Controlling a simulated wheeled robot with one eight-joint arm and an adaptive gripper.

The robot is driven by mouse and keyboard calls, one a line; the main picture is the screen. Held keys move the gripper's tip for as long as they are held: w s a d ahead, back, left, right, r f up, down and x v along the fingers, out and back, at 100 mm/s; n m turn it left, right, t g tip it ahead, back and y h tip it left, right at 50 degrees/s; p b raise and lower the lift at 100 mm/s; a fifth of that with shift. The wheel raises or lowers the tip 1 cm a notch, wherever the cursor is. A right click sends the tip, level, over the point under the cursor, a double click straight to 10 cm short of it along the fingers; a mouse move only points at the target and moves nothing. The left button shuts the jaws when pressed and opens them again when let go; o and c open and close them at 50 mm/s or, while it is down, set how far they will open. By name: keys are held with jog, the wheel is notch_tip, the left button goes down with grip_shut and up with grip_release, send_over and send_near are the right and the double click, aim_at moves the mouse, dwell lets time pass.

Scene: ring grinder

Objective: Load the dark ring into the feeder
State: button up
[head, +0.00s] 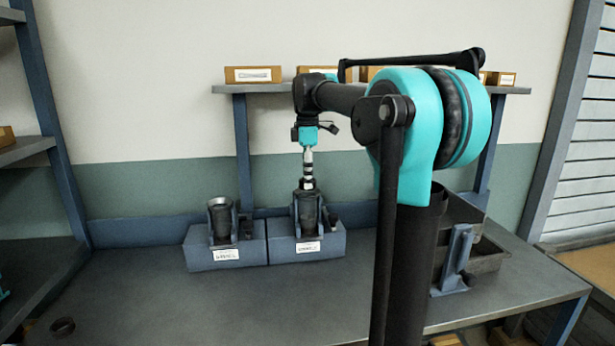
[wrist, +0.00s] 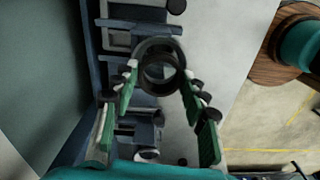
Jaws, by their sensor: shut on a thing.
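My gripper (head: 308,165) points down above the right one of two blue blocks with dark cups on the bench. In the wrist view its green-padded fingers (wrist: 159,75) are shut on a dark ring (wrist: 158,86). Another dark round rim shows right behind that ring and overlaps it. The right block (head: 330,244) carries a dark upright cup (head: 307,213) just under the fingertips; I cannot tell whether the held ring touches it. The left block (head: 198,256) carries a similar cup (head: 220,218). Both blocks bear white labels too small to read.
Another dark ring (head: 62,327) lies at the bench's front left. Dark bins (head: 490,246) and a blue bracket (head: 457,262) stand at the right, partly behind my arm. A shelf with cardboard boxes (head: 253,74) hangs behind. The bench's (head: 150,300) front left is mostly clear.

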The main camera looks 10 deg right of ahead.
jog(key=shift+f, duration=0.65)
dwell(0.4)
jog(key=o, duration=1.3)
jog(key=shift+r, duration=0.1)
notch_tip(320, 180, up, 12)
